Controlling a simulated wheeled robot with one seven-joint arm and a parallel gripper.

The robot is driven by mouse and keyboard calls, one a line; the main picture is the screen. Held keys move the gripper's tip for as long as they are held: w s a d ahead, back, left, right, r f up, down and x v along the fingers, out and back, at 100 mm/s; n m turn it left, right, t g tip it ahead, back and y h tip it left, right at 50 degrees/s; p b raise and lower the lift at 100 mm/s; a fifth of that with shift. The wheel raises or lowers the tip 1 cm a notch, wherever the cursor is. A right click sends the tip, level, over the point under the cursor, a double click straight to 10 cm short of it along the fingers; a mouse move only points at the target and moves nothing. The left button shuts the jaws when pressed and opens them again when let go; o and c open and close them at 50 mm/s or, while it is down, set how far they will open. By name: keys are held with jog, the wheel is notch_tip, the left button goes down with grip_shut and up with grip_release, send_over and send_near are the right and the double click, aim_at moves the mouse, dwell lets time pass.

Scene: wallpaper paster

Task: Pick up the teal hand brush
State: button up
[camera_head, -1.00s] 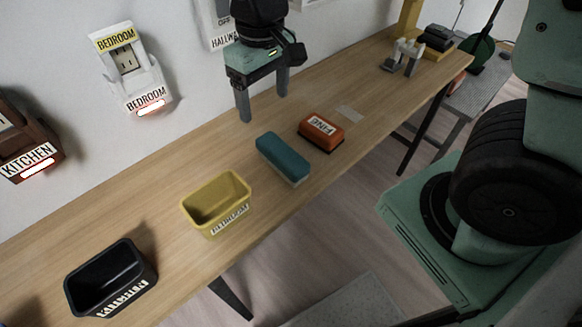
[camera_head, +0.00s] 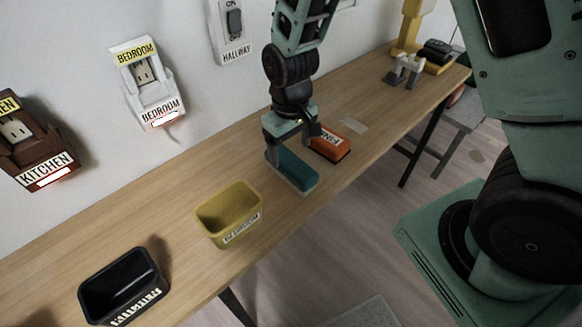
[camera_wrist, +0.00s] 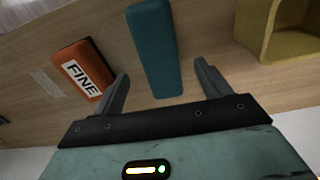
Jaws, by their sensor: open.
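The teal hand brush (camera_head: 294,172) is a long teal block with a pale underside, lying on the wooden table between the yellow bin and the orange block. In the wrist view the brush (camera_wrist: 154,50) lies lengthwise, its near end just ahead of the gap between my fingers. My gripper (camera_head: 287,147) is open and empty, pointing down over the far part of the brush, which it partly hides in the head view. In the wrist view my gripper (camera_wrist: 161,88) has one finger on each side of the brush's line, apart from it.
An orange block (camera_head: 332,146) labelled FINE lies close beside the brush, near one finger. A yellow bin (camera_head: 229,214) stands on the other side, and a black bin (camera_head: 124,290) farther left. Outlet boxes (camera_head: 148,88) hang on the wall behind. A pale strip (camera_head: 355,126) lies beyond the orange block.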

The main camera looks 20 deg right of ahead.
aim_at(291, 161)
jog(key=shift+f+p, duration=0.35)
jog(key=shift+f, duration=2.55)
jog(key=c, duration=1.2)
jog(key=shift+c, duration=0.2)
jog(key=shift+r, duration=0.1)
notch_tip(291, 161, up, 10)
jog(key=shift+f, duration=0.1)
